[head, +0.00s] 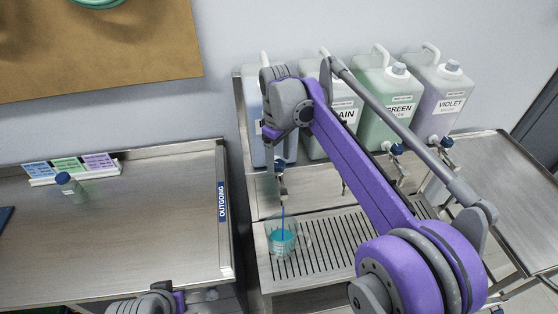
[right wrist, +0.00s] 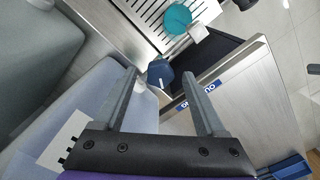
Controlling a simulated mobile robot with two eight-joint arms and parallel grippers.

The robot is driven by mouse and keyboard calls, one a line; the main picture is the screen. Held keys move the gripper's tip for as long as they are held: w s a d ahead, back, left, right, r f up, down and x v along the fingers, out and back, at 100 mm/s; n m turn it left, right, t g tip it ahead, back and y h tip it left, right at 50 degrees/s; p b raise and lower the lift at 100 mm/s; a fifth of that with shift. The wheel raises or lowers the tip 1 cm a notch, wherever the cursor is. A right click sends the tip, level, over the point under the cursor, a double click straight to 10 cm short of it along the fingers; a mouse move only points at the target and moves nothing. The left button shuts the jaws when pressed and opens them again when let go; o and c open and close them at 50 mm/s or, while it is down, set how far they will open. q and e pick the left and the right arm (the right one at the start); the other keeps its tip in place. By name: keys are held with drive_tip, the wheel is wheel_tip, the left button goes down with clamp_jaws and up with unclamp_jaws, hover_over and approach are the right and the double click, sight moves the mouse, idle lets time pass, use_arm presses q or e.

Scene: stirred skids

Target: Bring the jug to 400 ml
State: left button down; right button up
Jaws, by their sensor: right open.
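The jug (head: 283,243) is a clear beaker on the slatted drip tray, with blue liquid in its lower part. A thin blue stream runs into it from the tap (head: 282,190) of the leftmost container. My right gripper (head: 279,160) is over that tap, partly hidden by its own wrist. In the right wrist view its open fingers stand on either side of the blue tap knob (right wrist: 160,74). The jug also shows there (right wrist: 178,19), beyond the knob. The level against the jug's marks is too small to read. My left gripper is out of sight; only part of its arm shows.
Containers labelled GREEN (head: 388,100) and VIOLET (head: 441,98), and one partly hidden label ending in AIN (head: 345,122), stand right of the leftmost one. A small capped bottle (head: 69,187) stands on the left table (head: 130,235), marked OUTGOING, by coloured cards.

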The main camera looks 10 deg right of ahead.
drive_tip(key=shift+f, duration=0.45)
drive_tip(key=shift+c, duration=0.3)
clamp_jaws()
drive_tip(key=m, duration=0.2)
drive_tip(key=shift+r+m, duration=0.1)
drive_tip(key=shift+m, duration=0.3)
drive_tip(key=m+p, duration=0.1)
drive_tip(key=m, duration=0.2)
drive_tip(key=shift+m, duration=0.3)
drive_tip(key=m, duration=0.6)
